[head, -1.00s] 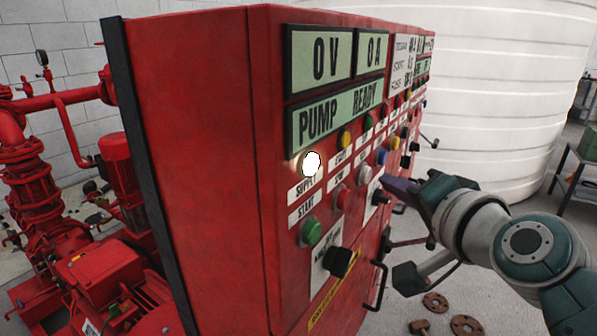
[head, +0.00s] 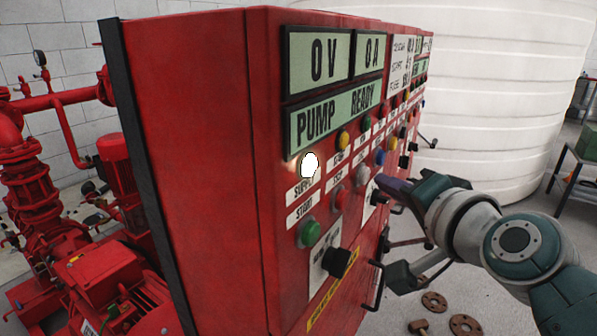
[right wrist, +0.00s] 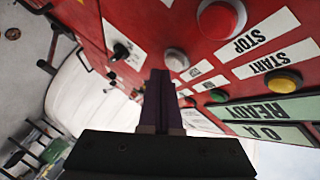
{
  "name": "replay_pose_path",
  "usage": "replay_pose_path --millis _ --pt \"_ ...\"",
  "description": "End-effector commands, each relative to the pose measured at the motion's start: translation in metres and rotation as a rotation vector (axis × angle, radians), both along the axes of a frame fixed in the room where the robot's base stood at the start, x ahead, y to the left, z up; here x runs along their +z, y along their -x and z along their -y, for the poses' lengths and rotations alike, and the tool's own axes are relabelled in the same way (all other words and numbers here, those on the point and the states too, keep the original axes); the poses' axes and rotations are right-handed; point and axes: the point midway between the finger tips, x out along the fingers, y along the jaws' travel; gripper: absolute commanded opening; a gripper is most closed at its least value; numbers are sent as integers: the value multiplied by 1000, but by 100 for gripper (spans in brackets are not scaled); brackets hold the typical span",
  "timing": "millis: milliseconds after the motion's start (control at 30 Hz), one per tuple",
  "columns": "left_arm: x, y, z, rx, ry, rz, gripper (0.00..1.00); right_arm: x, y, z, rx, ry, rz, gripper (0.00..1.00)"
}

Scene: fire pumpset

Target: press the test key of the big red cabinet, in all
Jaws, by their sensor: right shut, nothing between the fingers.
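The big red cabinet (head: 190,150) fills the middle of the head view. Its front panel shows displays reading "0 V", "0 A" and "PUMP READY", above rows of coloured buttons. A grey button (head: 361,173) sits in the lower row; it also shows in the right wrist view (right wrist: 176,60). My right gripper (head: 381,181) is shut and empty, its dark fingers close to the panel just right of the grey button. In the right wrist view its fingertips (right wrist: 158,73) lie beside that button; contact cannot be told. I cannot read which button is labelled test. My left gripper is out of view.
A black rotary knob (head: 336,262), a green button (head: 309,233) and a door handle (head: 376,286) stick out from the panel. A white tank (head: 490,90) stands behind. Red pump pipework (head: 25,170) is at left. Rusty flanges (head: 434,302) lie on the floor.

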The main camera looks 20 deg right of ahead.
Motion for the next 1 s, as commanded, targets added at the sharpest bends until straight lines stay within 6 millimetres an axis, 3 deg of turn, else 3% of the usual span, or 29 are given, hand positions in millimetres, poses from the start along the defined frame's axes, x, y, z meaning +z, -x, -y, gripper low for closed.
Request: replay_pose_path --millis 1000 --pt "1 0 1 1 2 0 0 0 -8 -7 1 0 1 0"
